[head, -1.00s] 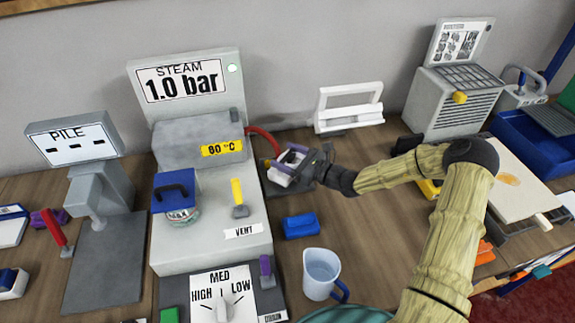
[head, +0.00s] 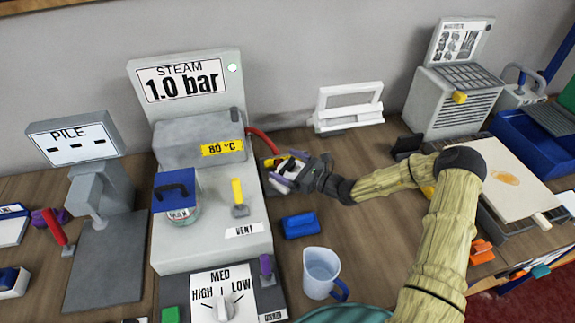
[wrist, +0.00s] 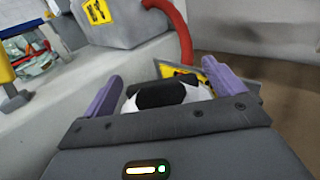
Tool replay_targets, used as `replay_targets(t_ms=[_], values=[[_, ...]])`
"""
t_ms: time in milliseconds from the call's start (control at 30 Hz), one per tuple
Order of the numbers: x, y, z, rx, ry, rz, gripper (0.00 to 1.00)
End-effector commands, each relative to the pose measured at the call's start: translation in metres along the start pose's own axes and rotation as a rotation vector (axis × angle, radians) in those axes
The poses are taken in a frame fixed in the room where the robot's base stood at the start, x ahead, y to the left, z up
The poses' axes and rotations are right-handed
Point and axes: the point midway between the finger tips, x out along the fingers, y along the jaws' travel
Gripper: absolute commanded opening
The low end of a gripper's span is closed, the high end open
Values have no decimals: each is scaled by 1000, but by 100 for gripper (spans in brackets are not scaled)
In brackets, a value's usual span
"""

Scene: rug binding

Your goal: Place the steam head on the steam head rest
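The steam head (wrist: 165,95), white with a black grip, lies between my gripper's purple fingers in the wrist view. In the head view it is a small white and dark shape (head: 285,176), partly hidden by the fingers. My gripper (head: 287,170) is open around it, with the fingers wide apart; it also shows in the wrist view (wrist: 170,92). The steam head rest (wrist: 218,76), a grey plate with a yellow and black label, shows just behind the head. The head appears to be on or right at the rest; contact underneath is hidden.
A red hose (head: 263,140) runs from the steam unit (head: 200,138) down to the head. A blue block (head: 300,225) and a measuring jug (head: 322,272) stand in front. A white frame stand (head: 348,108) is behind. Bare table lies to the right of my gripper.

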Motion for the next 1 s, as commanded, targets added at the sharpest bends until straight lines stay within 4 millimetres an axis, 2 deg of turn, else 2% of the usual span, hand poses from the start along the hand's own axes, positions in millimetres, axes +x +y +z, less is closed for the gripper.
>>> replay_targets(t_ms=[200,333,800,1000], values=[[0,0,4,0,0,0,94],[-12,-1,2,0,0,-1,94],[-99,-1,1,-1,1,-3,94],[-119,0,2,1,-1,-1,94]])
